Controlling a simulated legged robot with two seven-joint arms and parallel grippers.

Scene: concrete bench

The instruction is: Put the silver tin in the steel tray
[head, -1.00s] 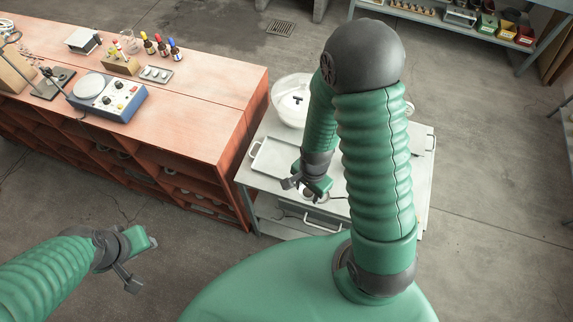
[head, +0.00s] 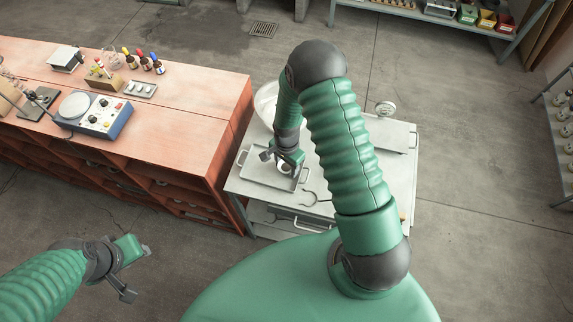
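The steel tray (head: 258,174), shallow with a handle at each end, lies on the left part of the grey metal cart. My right gripper (head: 283,163) is over the tray, shut on a small, pale, round thing that looks like the silver tin (head: 285,169). The fingers hide part of the tin, and I cannot tell whether its base touches the tray. My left gripper (head: 137,272) is open and empty over the floor at lower left, far from the cart.
A hook-shaped thing (head: 309,198) lies on the cart right of the tray. A white bowl (head: 265,100) stands behind the tray, partly hidden by my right arm. A dial gauge (head: 385,108) is at the cart's back. The red bench (head: 195,120) adjoins on the left.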

